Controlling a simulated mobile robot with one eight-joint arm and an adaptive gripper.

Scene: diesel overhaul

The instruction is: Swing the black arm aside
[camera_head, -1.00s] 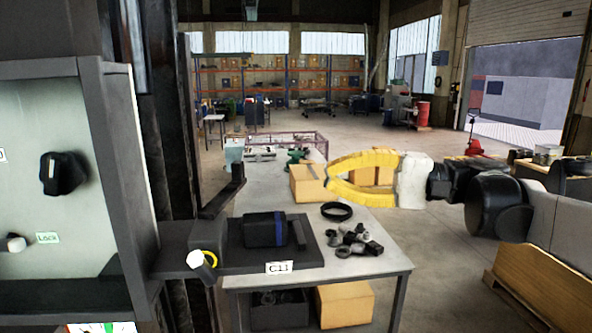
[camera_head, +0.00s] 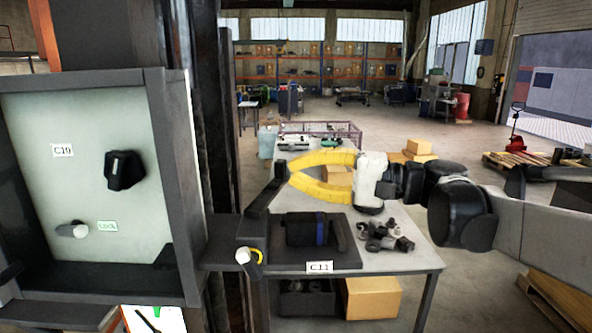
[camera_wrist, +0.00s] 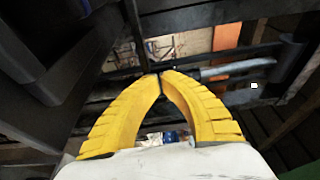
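The black arm (camera_head: 262,198) rises at an angle from beside the dark post, above the bench's left end, with a short upright piece at its upper end. My gripper (camera_head: 288,172) has yellow fingers and comes in from the right. Its tips are at or very near the arm's upper end in the head view; I cannot tell if they touch. In the wrist view my gripper (camera_wrist: 161,76) has its fingertips together, with nothing clearly seen between them. Dark bars lie behind the tips there, and I cannot tell which one is the black arm.
A dark tray labelled C11 (camera_head: 345,263) holds a black block (camera_head: 303,231). A white-tipped knob with a yellow ring (camera_head: 245,256) is at its left. Dark parts (camera_head: 386,238) lie on the bench (camera_head: 405,262). A framed panel labelled C10 (camera_head: 75,190) stands at left.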

